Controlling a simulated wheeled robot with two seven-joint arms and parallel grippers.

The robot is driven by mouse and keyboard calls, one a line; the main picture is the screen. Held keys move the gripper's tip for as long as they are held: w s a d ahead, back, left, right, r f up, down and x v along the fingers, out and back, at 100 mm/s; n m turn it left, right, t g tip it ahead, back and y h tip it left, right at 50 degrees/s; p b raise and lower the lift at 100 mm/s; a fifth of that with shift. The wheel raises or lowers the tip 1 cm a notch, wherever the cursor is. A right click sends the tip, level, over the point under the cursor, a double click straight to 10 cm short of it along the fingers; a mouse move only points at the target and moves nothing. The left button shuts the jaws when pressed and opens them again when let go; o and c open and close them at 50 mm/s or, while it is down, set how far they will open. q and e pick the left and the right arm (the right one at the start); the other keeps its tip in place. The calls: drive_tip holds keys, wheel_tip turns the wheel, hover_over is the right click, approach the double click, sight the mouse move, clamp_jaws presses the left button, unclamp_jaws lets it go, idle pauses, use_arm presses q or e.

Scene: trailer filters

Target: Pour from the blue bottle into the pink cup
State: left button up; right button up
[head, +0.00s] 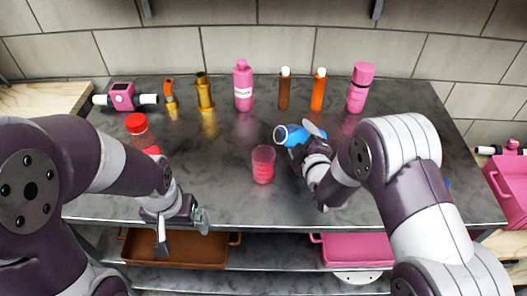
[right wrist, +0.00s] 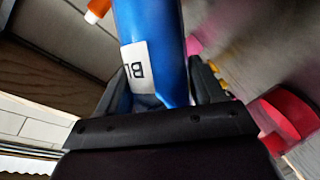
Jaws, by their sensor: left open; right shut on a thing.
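The blue bottle (head: 293,134) is held by my right gripper (head: 312,142) above the dark counter, tilted nearly sideways with its open end to the left. In the right wrist view the blue bottle (right wrist: 152,50), with a white label, sits between the fingers of my right gripper (right wrist: 165,95). The pink cup (head: 263,164) stands upright on the counter, below and left of the bottle's mouth. In the right wrist view the pink cup (right wrist: 285,118) shows at the right. My left gripper (head: 182,230) is open and empty in front of the counter's front edge.
A red-capped bottle (head: 140,130) stands behind my left arm. Along the back stand a pink gadget (head: 123,97), amber bottles (head: 204,92), a pink bottle (head: 243,86), an orange bottle (head: 319,90) and another pink bottle (head: 360,88). A brown tray (head: 175,250) and a pink tray (head: 355,250) lie below.

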drive_tip(key=shift+w, duration=0.15)
use_arm(q)
drive_tip(key=shift+w, duration=0.15)
use_arm(e)
drive_tip(key=shift+r, duration=0.1)
drive_tip(key=shift+d, duration=0.1)
use_arm(q)
drive_tip(key=shift+w+a, duration=0.15)
drive_tip(key=shift+w, duration=0.05)
use_arm(e)
drive_tip(key=shift+r+n, duration=0.1)
drive_tip(key=shift+n, duration=0.2)
use_arm(q)
drive_tip(key=shift+r, duration=0.1)
use_arm(e)
drive_tip(key=shift+r, duration=0.1)
use_arm(q)
drive_tip(key=shift+w, duration=0.15)
use_arm(e)
drive_tip(key=shift+d+r, duration=0.1)
drive_tip(key=shift+r, duration=0.05)
use_arm(q)
drive_tip(key=shift+w+a, duration=0.1)
drive_tip(key=shift+w, duration=0.15)
use_arm(e)
drive_tip(key=shift+n, duration=0.3)
drive_tip(key=shift+t, duration=0.3)
